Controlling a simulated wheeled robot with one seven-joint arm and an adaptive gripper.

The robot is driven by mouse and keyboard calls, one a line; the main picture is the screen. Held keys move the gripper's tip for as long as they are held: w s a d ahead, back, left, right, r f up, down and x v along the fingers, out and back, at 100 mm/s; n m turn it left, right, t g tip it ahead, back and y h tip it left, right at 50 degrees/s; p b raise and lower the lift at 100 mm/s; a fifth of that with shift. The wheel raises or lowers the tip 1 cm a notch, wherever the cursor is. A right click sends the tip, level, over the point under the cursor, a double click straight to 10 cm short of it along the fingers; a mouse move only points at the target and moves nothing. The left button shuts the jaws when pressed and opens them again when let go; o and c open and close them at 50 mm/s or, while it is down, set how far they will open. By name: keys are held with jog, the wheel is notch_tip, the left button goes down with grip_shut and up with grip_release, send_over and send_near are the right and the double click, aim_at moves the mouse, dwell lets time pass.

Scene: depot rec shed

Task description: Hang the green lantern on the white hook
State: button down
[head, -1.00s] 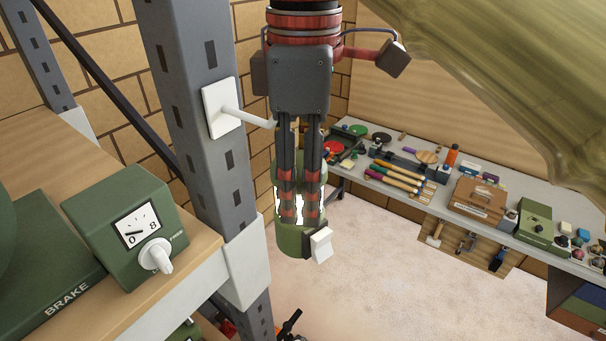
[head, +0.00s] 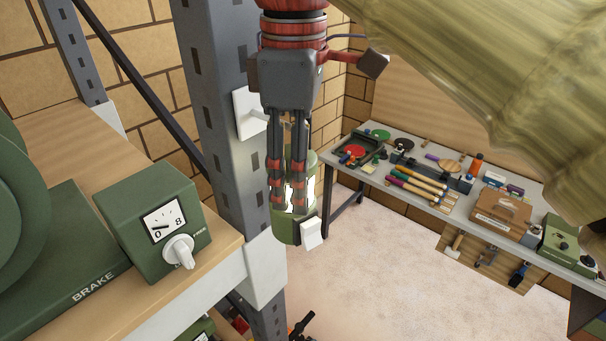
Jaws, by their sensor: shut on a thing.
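The green lantern (head: 287,231) hangs upright below my gripper (head: 288,205), with a bright window and a white block low on its front. My gripper points down and its fingers cover much of the lantern. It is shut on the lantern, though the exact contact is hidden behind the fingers. The white hook (head: 246,113) has a square plate fixed to the grey shelf post. Its arm reaches right and its end is hidden behind my gripper. The lantern's top is also mostly hidden, so I cannot tell whether it touches the hook.
The grey post (head: 212,90) stands close left of the lantern. A green control box (head: 154,222) with a dial sits on the wooden shelf (head: 213,259). A workbench (head: 376,137) with tools and cases runs along the back right. Bare floor (head: 370,270) lies between.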

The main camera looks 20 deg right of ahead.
aim_at(286, 148)
jog(key=shift+w+a, duration=0.15)
jog(key=shift+w, duration=0.1)
jog(key=shift+w+a+f, duration=0.35)
jog(key=shift+w+f, duration=0.15)
jog(key=shift+f, duration=0.3)
jog(key=c, duration=0.8)
grip_release()
jog(key=shift+f, duration=0.1)
jog(key=shift+r, duration=3.7)
